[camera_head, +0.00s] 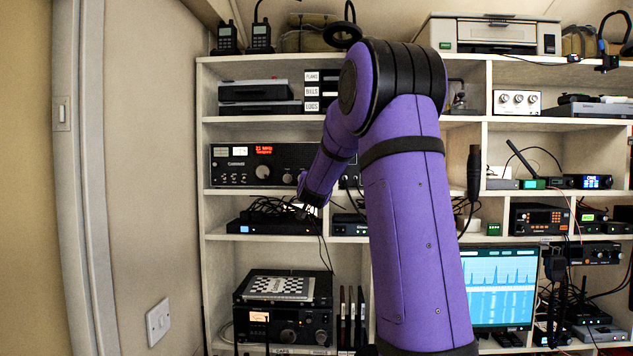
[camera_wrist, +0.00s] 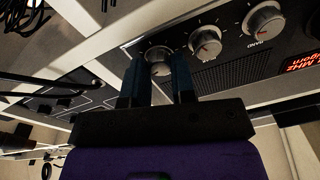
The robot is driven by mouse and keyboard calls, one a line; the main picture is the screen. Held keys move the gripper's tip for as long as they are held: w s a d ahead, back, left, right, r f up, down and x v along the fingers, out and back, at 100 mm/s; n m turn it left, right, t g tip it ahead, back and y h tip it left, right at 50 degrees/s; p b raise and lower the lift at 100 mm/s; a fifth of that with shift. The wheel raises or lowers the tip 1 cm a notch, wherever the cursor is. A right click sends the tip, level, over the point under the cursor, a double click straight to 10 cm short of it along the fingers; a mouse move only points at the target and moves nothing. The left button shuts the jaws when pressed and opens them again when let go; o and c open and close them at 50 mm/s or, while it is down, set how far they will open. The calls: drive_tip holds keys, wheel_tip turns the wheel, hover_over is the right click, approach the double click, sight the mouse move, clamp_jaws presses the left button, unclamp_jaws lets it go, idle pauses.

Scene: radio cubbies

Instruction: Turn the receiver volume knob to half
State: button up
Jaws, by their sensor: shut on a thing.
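The receiver is a black unit (camera_head: 236,172) with a red display and a row of knobs, on a left shelf in the head view. Its front panel (camera_wrist: 235,74) fills the upper part of the wrist view, tilted. My gripper (camera_wrist: 159,68) has its two blue fingers on either side of a round silver knob (camera_wrist: 158,54), shut on it. This knob is at the end of the row farthest from the display. Its label and pointer setting cannot be read. In the head view my forearm hides the receiver's right end and the fingers.
Two more silver knobs, a middle one (camera_wrist: 205,41) and one nearer the display (camera_wrist: 263,19), sit close beside the held knob. A small black box (camera_head: 275,227) with loose cables stands on the shelf below. Shelf edges (camera_head: 270,192) run close under the receiver.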

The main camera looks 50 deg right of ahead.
drive_tip(key=m, duration=0.7)
drive_tip(key=shift+f+g+h, duration=0.1)
drive_tip(key=shift+g+h, duration=0.2)
drive_tip(key=shift+g, duration=0.1)
drive_tip(key=m, duration=0.6)
drive_tip(key=shift+m+g, duration=0.3)
drive_tip(key=shift+g, duration=0.1)
clamp_jaws()
drive_tip(key=o, duration=0.6)
unclamp_jaws()
drive_tip(key=shift+o, duration=0.2)
drive_tip(key=shift+a, duration=0.15)
drive_tip(key=v, duration=1)
drive_tip(key=shift+s+a, duration=0.2)
drive_tip(key=shift+a, duration=0.05)
